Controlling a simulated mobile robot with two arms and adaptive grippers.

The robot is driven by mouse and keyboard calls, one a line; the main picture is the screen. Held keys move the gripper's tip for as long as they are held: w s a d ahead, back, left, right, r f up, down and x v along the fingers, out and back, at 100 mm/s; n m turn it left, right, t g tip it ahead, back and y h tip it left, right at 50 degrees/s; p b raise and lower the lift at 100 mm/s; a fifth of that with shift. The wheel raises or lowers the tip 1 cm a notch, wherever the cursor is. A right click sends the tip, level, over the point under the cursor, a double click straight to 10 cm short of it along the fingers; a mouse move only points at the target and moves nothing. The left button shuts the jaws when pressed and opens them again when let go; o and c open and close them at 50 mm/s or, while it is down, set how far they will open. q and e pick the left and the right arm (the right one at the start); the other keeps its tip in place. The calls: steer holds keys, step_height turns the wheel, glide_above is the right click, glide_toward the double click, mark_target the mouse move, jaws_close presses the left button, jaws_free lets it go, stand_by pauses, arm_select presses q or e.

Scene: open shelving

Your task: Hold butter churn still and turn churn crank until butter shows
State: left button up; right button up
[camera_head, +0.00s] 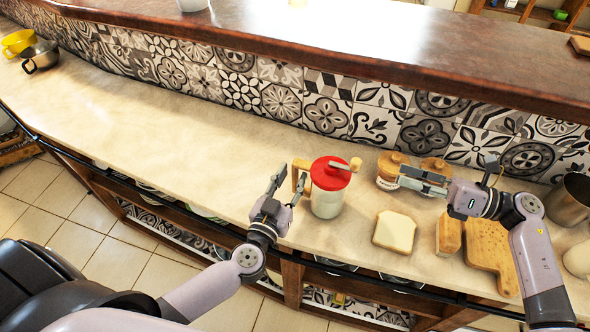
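The butter churn (327,203) stands upright on the counter, a glass jar with pale contents and a red lid (328,176). Its crank (341,165) lies across the lid top, with a wooden knob (356,164) at the right end. A wooden handle (300,168) sticks out on the churn's left side. My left gripper (290,181) is at this handle, its fingers apart; whether they touch it I cannot tell. My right gripper (412,178) is open and empty, right of the churn and apart from the crank knob.
Two wooden-lidded jars (391,165) stand behind my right gripper. A bread slice (394,231), a loaf piece (448,236) and a cutting board (490,246) lie at the front right. A metal pot (569,200) stands far right.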

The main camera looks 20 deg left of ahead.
mark_target(293, 175)
arm_select(q)
steer(key=shift+w, duration=1.5)
jaws_close()
